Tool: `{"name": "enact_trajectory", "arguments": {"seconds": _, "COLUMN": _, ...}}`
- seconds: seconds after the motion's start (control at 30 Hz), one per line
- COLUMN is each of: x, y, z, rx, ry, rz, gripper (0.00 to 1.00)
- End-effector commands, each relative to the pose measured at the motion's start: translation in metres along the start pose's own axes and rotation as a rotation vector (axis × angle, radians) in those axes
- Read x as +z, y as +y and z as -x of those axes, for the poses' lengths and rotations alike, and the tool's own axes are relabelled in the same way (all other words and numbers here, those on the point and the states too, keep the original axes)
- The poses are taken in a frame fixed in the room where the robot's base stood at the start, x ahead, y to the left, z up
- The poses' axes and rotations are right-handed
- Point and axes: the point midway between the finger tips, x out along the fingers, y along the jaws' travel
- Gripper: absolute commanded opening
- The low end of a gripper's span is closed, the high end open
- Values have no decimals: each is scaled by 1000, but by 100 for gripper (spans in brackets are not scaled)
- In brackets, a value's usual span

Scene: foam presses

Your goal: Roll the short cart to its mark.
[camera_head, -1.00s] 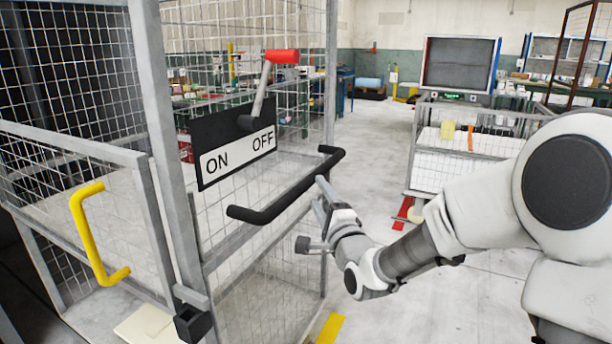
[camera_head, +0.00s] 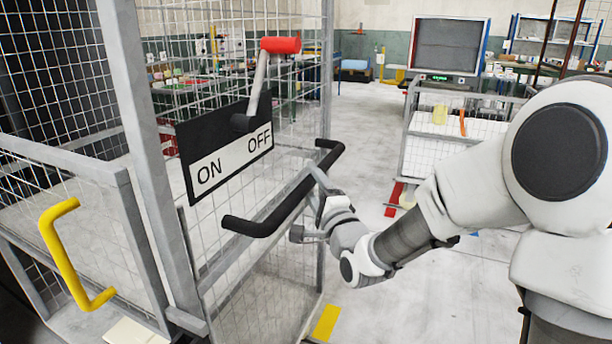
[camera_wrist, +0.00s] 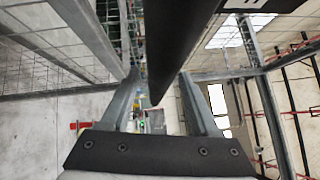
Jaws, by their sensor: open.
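A tall mesh cage (camera_head: 145,150) fills the left of the head view. A black bar handle (camera_head: 283,197) runs along its side below an ON/OFF panel (camera_head: 226,155). A lower mesh cart (camera_head: 452,150) stands farther back at right, with a yellow and an orange thing on it. I cannot tell which one is the short cart. My gripper (camera_head: 312,208) is open at the black handle. In the wrist view the black bar (camera_wrist: 180,45) passes between the spread fingers of my gripper (camera_wrist: 160,78); contact is unclear. A yellow floor mark (camera_head: 326,323) lies by the cage's base, a red one (camera_head: 394,200) by the lower cart.
A red-tipped lever (camera_head: 280,45) stands up from the panel. A yellow handle (camera_head: 68,260) is on the mesh gate at left. A dark screen (camera_head: 450,47) and cluttered benches stand at the back. The grey floor between cage and lower cart is clear.

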Motion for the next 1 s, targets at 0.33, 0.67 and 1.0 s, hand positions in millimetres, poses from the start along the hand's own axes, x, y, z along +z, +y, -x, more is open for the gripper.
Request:
{"name": "enact_trajectory", "arguments": {"seconds": 0.33, "x": -1, "y": -1, "z": 3, "rx": 0, "ry": 0, "rz": 0, "gripper": 62}}
{"name": "enact_trajectory", "arguments": {"seconds": 0.67, "x": -1, "y": -1, "z": 3, "rx": 1, "ry": 0, "rz": 0, "gripper": 44}}
{"name": "enact_trajectory", "arguments": {"seconds": 1.0, "x": -1, "y": -1, "z": 2, "rx": 0, "ry": 0, "rz": 0, "gripper": 0}}
